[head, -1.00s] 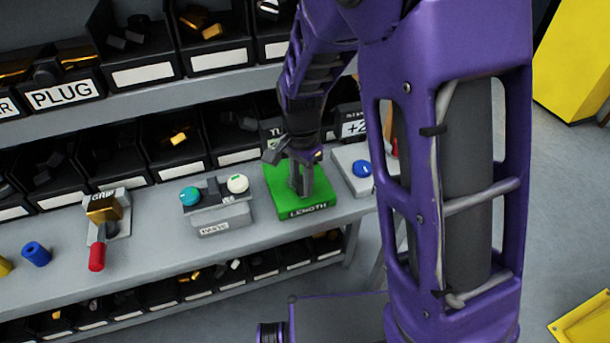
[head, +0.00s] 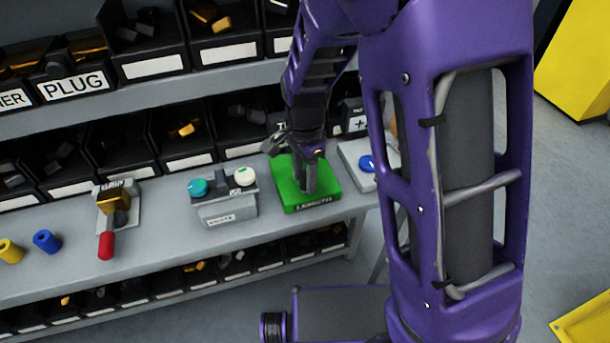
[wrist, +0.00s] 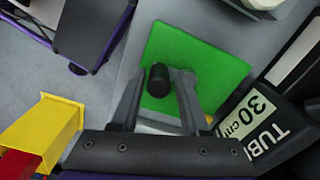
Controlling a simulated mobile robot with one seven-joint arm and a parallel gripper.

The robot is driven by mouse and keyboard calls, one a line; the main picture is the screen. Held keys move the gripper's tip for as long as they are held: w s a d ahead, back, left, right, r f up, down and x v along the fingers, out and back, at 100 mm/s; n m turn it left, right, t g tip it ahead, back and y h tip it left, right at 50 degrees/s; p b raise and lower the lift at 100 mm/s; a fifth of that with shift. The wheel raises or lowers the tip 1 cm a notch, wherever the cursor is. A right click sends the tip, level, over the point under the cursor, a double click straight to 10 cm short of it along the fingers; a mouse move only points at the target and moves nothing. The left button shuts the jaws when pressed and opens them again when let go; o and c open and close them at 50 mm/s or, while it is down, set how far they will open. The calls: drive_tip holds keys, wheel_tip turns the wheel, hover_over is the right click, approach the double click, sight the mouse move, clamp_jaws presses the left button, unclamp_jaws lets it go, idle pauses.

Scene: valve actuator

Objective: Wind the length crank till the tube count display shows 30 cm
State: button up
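The green length crank base (head: 325,193) sits on the bench; its LENGTH label faces me. My gripper (wrist: 160,75) points down over it, and also shows in the head view (head: 309,185). In the wrist view the black crank knob (wrist: 158,85) stands between the two fingers. The fingers are apart, with a small gap visible beside the knob, so I see no firm hold. The tube count display (wrist: 250,112), tilted at the right of the wrist view, reads 30 cm. My arm hides most of the display in the head view.
A grey PASTE box (head: 225,205) with teal and white buttons stands left of the crank. A blue-button box (head: 360,165) stands close on the right. A GRIP lever (head: 106,245) and blue and yellow tubes lie further left. Bins line the shelf behind.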

sight(304, 174)
drive_tip(key=shift+o, duration=0.8)
wheel_tip(304, 174, up, 17)
drive_tip(key=shift+r, duration=0.2)
